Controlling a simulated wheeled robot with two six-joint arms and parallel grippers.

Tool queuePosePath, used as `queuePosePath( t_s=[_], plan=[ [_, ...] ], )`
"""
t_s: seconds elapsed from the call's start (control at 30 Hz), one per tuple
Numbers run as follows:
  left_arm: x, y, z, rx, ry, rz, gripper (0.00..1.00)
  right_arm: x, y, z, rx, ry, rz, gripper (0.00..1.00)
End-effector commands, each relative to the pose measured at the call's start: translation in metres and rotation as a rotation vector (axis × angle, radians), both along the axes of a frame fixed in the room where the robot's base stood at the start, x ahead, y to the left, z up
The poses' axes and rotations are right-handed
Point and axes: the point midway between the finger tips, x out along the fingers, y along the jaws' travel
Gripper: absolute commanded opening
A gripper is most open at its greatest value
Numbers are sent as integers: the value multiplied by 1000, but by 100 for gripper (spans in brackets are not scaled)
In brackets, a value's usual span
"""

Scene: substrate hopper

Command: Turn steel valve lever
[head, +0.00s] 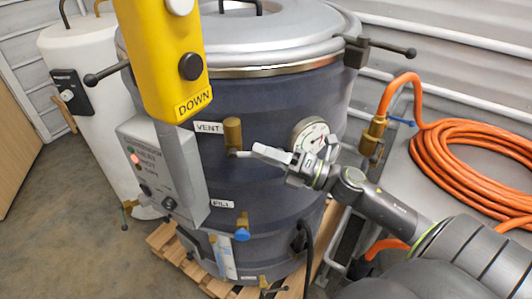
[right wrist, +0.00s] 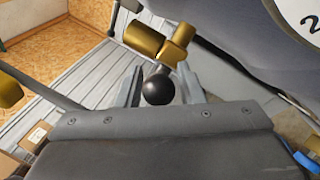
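The vent valve's brass body (head: 232,133) stands out from the dark drum, right of the VENT label; it also shows in the right wrist view (right wrist: 150,40). A short steel lever (right wrist: 170,71) runs from the brass to a black ball knob (right wrist: 158,88). My right gripper (head: 258,150) is at the valve, and in the head view it hides most of the lever. In the right wrist view its two fingers (right wrist: 160,80) stand apart on either side of the knob, with a small gap visible at the right. My left gripper is not in view.
A round gauge (head: 310,135) sits on the drum just right of the valve. A yellow DOWN pendant (head: 165,60) and a grey control box (head: 165,170) stand at left. An orange hose coil (head: 470,165) lies at right. A blue-handled valve (head: 242,234) is lower down.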

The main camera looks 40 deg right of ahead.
Motion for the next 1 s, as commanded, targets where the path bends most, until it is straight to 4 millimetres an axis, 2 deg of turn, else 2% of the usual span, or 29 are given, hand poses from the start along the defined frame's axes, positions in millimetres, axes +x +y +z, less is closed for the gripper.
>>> queuePosePath(
  t_s=[0.13,0.3,0.4,0.73,1.0],
  plan=[
    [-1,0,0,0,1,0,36,0,0,0,0,0,0,32],
    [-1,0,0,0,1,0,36,0,0,0,0,0,0,9],
    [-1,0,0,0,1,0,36,0,0,0,0,0,0,0],
    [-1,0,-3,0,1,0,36,0,0,-2,10,-3,0,0],
    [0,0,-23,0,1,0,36,0,0,-12,75,-45,-1,0]
  ],
)
